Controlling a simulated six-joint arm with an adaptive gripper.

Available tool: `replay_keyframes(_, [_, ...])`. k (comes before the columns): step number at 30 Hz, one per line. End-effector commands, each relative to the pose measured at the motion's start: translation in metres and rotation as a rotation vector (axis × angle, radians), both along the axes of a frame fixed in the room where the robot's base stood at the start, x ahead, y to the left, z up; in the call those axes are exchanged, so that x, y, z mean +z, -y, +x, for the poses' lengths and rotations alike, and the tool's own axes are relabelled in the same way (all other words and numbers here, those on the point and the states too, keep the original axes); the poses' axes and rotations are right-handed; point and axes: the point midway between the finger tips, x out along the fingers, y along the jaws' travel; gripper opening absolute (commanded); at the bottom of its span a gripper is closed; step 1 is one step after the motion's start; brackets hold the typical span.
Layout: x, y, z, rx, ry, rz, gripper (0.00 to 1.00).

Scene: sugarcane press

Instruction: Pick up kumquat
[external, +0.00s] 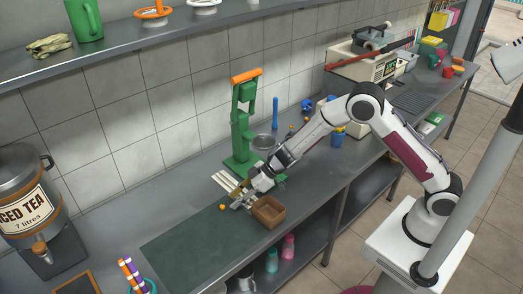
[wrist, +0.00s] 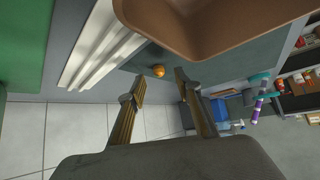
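The kumquat (external: 222,207) is a small orange ball on the dark green mat (external: 185,238), just left of my gripper (external: 240,202) in the external view. In the wrist view the kumquat (wrist: 158,71) shows beyond and between the fingertips of my gripper (wrist: 160,81). The two fingers are spread apart with nothing between them. A gap shows between the fingertips and the kumquat; its exact depth is hard to tell.
A brown box (external: 268,211) stands close to my gripper, and its wall (wrist: 210,45) fills the wrist view's top. White strips (wrist: 95,45) lie on the other side. The green press (external: 240,125) stands behind. The mat's left part is clear.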

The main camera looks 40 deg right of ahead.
Motion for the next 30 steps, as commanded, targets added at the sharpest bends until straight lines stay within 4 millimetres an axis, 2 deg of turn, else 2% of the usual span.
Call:
replay_keyframes(11, [-0.002, -0.004, 0.003, 0.001, 0.0, 0.0, 0.34])
replay_keyframes(21, [-0.017, -0.024, 0.02, 0.001, 0.0, 0.0, 0.34])
replay_keyframes(30, [-0.029, -0.034, 0.028, 0.0, 0.0, 0.0, 0.34])
